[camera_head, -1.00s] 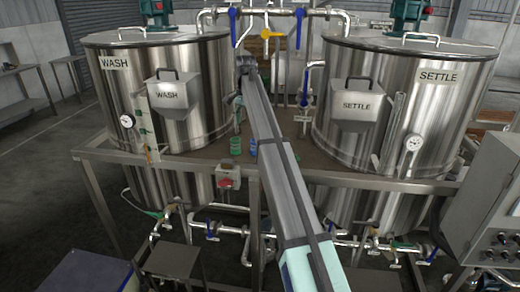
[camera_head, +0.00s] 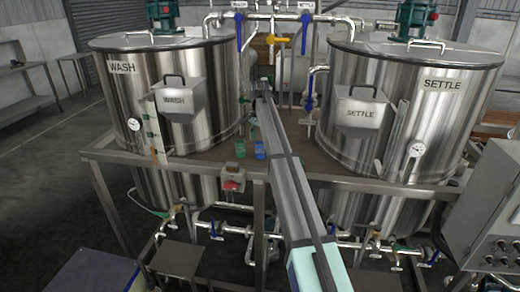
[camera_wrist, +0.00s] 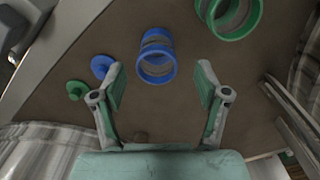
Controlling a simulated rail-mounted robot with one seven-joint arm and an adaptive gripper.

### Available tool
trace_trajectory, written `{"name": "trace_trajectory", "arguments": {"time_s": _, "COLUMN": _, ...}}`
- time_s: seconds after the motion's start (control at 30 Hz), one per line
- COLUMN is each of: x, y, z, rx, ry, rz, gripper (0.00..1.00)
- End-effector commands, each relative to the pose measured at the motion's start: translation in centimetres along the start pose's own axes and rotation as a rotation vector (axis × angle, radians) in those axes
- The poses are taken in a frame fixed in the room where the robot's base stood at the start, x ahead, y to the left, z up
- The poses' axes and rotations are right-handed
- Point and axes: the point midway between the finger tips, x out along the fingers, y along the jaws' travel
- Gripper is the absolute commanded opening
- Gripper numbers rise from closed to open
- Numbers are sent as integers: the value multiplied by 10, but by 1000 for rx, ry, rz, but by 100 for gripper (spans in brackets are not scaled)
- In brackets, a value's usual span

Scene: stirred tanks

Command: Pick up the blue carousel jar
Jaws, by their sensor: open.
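The blue carousel jar (camera_wrist: 156,57) is a short blue ringed cylinder with a greyish band round its middle. In the wrist view it lies ahead of my gripper (camera_wrist: 160,78), roughly centred between the two fingers. My gripper is open, and no contact with the jar shows. In the head view the blue jar (camera_head: 260,150) stands on the brown platform top between the tanks, beside a green jar (camera_head: 240,149). My arm hides most of my gripper there. The green jar also shows at the upper right of the wrist view (camera_wrist: 230,15).
A small blue disc-shaped part (camera_wrist: 102,65) lies close beside the left finger, with a green one (camera_wrist: 76,88) farther left. The WASH tank (camera_head: 190,120) and SETTLE tank (camera_head: 400,120) flank the platform (camera_head: 215,166). Pipes with blue-handled valves (camera_head: 308,90) rise behind.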

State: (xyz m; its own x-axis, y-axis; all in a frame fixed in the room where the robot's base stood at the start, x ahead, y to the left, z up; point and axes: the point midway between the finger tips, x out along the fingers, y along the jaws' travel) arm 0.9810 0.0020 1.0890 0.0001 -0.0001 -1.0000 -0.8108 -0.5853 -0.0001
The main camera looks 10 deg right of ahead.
Motion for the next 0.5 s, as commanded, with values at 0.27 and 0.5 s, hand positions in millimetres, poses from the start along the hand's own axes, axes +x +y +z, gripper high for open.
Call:
{"name": "trace_trajectory", "arguments": {"time_s": 0.27, "x": 14, "y": 3, "z": 1, "rx": 0, "ry": -1, "rz": 2, "gripper": 74}}
{"name": "trace_trajectory", "arguments": {"time_s": 0.5, "x": 46, "y": 4, "z": 1, "rx": 0, "ry": -1, "rz": 1, "gripper": 74}}
